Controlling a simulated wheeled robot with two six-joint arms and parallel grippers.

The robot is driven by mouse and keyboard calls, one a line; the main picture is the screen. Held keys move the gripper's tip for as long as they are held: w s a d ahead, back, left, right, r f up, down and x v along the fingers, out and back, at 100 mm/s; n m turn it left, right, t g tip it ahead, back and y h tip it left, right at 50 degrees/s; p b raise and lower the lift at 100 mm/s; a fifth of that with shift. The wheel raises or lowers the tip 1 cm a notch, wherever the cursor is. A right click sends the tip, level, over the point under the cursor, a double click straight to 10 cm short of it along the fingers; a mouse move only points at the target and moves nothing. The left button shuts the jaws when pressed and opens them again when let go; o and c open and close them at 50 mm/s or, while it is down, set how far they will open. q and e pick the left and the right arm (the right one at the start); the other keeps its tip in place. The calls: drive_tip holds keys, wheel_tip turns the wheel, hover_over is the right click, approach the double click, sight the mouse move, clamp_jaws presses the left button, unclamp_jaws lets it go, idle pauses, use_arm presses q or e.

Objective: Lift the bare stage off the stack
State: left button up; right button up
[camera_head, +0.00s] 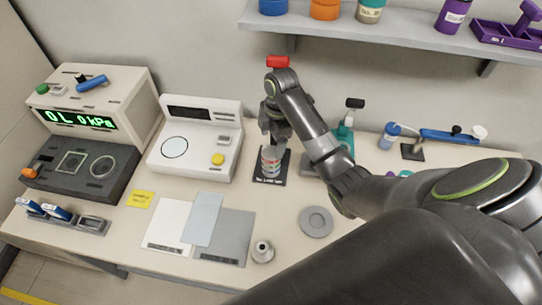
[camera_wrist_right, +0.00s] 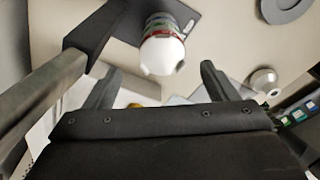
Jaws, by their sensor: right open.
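The stack (camera_head: 271,160) is a short column of grey, red and green-banded round stages on a black plate (camera_head: 271,181) near the middle of the bench. In the right wrist view, the stack (camera_wrist_right: 162,45) shows a rounded white top and coloured bands beneath it. I cannot tell which stage is the bare one. My right gripper (camera_head: 273,139) is just above the stack in the head view. Its open fingers (camera_wrist_right: 161,68) show on either side below the white top, with nothing between them visibly held. My left gripper is not in view.
A white device (camera_head: 197,138) with a round dial stands left of the stack. A grey disc (camera_head: 316,221) and a small metal weight-like piece (camera_head: 262,251) lie in front. A shelf (camera_head: 390,36) with jars overhangs behind. Flat sheets (camera_head: 225,240) cover the front bench.

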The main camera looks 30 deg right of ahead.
sight(271, 153)
drive_tip(key=shift+s+a+f+p, duration=0.1)
drive_tip(key=shift+f+p, duration=0.25)
drive_tip(key=shift+f, duration=0.8)
drive_tip(key=shift+s+a+f+p, duration=0.1)
drive_tip(key=shift+f+p, duration=0.2)
drive_tip(key=shift+f, duration=0.85)
drive_tip(key=c, duration=1.1)
